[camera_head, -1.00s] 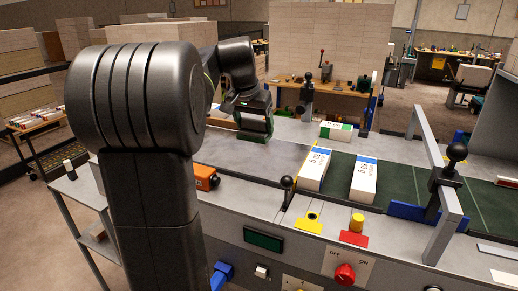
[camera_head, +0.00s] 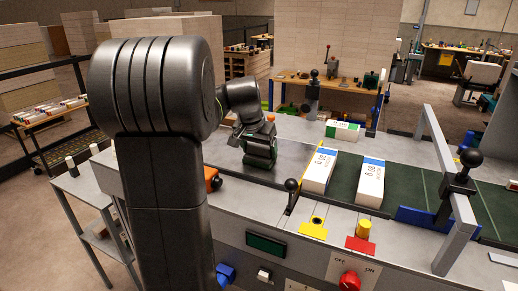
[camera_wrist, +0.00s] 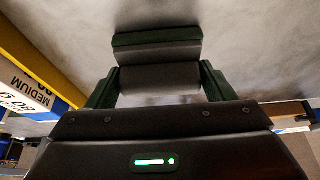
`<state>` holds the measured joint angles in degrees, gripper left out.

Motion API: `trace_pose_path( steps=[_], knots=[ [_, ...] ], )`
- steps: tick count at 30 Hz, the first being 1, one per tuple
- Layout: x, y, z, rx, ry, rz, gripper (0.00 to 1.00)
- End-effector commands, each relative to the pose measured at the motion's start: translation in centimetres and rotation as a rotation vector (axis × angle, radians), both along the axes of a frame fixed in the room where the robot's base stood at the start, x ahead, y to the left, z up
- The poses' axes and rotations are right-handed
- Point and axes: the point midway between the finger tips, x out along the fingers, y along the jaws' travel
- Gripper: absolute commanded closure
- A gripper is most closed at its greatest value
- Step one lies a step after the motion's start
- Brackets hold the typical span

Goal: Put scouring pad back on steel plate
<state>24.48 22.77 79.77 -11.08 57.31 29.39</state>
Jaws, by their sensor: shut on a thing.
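My gripper (camera_head: 260,160) hangs over the grey steel plate (camera_head: 225,152), left of the two upright-labelled white reams. In the wrist view my gripper (camera_wrist: 158,88) has its two dark green fingers on either side of the scouring pad (camera_wrist: 160,55), a dark grey block with a green strip along its far edge. The fingers are shut on it. The bare steel plate (camera_wrist: 235,45) fills the view behind the pad. I cannot tell whether the pad touches the plate. In the head view my gripper mostly hides the pad.
Two white reams with blue ends (camera_head: 320,170) (camera_head: 371,183) lie right of my gripper, by a yellow edge strip. A green-ended ream (camera_head: 342,130) lies behind. An orange device (camera_head: 213,179) and a black-knobbed lever (camera_head: 291,187) stand at the near edge.

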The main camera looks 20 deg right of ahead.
Motion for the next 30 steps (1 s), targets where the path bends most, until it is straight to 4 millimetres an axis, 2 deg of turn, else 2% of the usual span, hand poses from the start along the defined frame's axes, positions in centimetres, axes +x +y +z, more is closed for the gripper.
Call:
trace_pose_path(
  steps=[9, 10, 13, 23, 26, 30],
  knots=[
    [0.0, 0.0, -0.4, 0.000, 0.000, 0.000, 0.56],
    [0.0, 0.0, -0.3, 0.000, 0.000, 0.000, 0.20],
    [0.0, 0.0, -0.3, 0.000, 0.000, 0.000, 0.03],
    [0.0, 0.0, 0.1, 0.000, 0.000, 0.000, 0.03],
    [-0.2, 0.3, 0.9, -0.001, -0.002, 0.000, 0.03],
    [-0.9, 1.0, 3.4, -0.002, -0.004, 0.001, 0.03]
  ],
)
